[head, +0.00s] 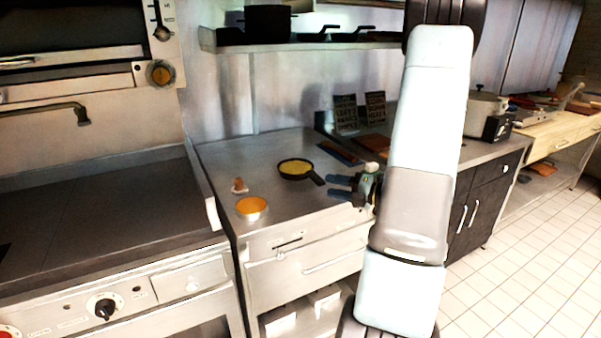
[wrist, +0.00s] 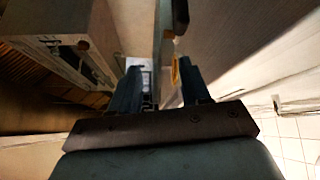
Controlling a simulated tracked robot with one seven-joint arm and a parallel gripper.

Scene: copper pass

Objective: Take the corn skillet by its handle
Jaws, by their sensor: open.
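The corn skillet (head: 295,168), a small black pan with yellow filling, sits on the steel counter in the head view. Its dark handle (head: 317,179) points right and toward the front. My gripper (head: 331,187) is open, just right of the handle's end, with its fingers pointing left. In the head view no contact with the handle can be made out. In the wrist view the two fingers (wrist: 158,88) are apart. A dark rounded end shows beyond them at the top, and a yellow sliver shows by the right finger; I cannot tell for certain what either is.
An orange-topped round dish (head: 252,207) and a small brownish item (head: 239,187) lie left of the skillet. A flat dark-edged board (head: 341,152) lies behind my gripper. Two lettered signs (head: 346,114) stand at the back. A shelf (head: 300,42) with a black pot hangs above.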

